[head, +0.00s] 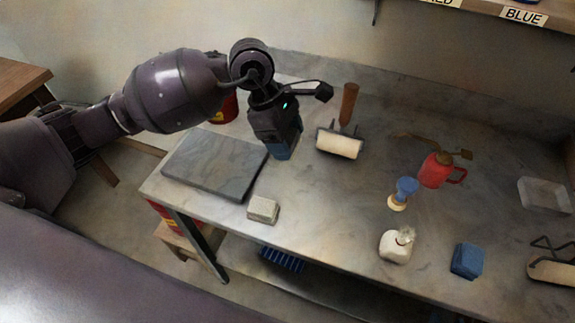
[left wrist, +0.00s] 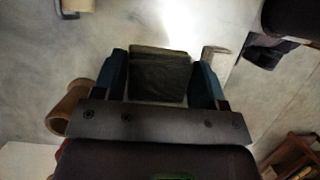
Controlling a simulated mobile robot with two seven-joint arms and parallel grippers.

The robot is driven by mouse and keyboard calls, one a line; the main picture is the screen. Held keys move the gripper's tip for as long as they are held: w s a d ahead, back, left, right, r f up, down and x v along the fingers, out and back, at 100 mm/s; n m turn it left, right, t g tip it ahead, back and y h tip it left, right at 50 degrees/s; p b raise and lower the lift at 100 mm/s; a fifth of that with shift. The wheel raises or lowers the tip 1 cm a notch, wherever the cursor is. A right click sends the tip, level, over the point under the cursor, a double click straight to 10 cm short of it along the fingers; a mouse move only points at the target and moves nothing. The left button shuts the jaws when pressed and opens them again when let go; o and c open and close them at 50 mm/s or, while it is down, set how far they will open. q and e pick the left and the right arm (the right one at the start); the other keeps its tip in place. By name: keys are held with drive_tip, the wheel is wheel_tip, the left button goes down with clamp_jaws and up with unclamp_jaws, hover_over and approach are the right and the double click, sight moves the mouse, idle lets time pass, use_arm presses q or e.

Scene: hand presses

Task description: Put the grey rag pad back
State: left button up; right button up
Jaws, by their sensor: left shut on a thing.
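My left gripper (head: 283,153) points down over the bench, just right of the far end of the dark grey slab and left of the white roller. In the left wrist view its two blue fingers (left wrist: 159,84) are shut on the grey rag pad (left wrist: 158,72), a dark, layered, folded-looking block. In the head view the pad is hidden by the gripper, and I cannot tell how high it is above the bench. My right gripper is not in view.
The grey slab (head: 214,163) lies at the bench's left end, with a pale block (head: 263,209) beside it.

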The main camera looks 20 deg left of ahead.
sight(293, 178)
use_arm(q)
drive_tip(key=shift+f+b, duration=0.4)
drive_tip(key=shift+f, duration=4.25)
drive_tip(key=shift+f, duration=0.2)
drive_tip(key=o, duration=0.9)
drive_tip(key=shift+r, duration=0.15)
drive_tip(key=v, duration=1.2)
drive_tip(key=shift+p, duration=0.35)
